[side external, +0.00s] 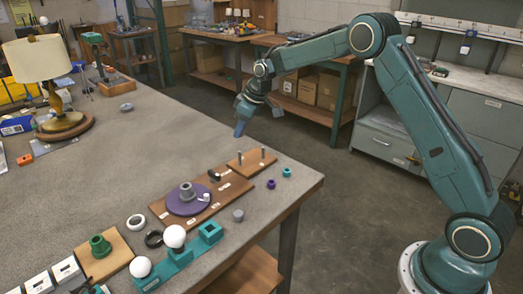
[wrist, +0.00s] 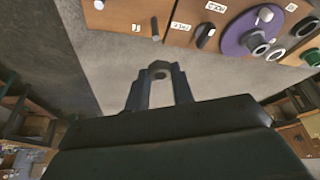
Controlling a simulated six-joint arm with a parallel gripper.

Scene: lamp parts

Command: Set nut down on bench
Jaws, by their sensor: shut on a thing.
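My gripper (side external: 240,131) hangs over the far edge area of the bench (side external: 130,140), pointing down. In the wrist view its two fingers (wrist: 159,80) are shut on a grey nut (wrist: 160,70), whose hole shows between the fingertips. The nut is too small to make out in the side view. Bare grey bench top (wrist: 130,45) lies behind the nut in the wrist view. I cannot tell exactly how high the nut is above it.
A wooden board with a purple disc (side external: 187,207) and a smaller board with two pegs (side external: 238,168) lie near the gripper. Small purple (side external: 271,184), teal (side external: 287,172) and grey (side external: 238,215) parts sit nearby. A lamp (side external: 55,85) stands at the left. The bench's middle is mostly clear.

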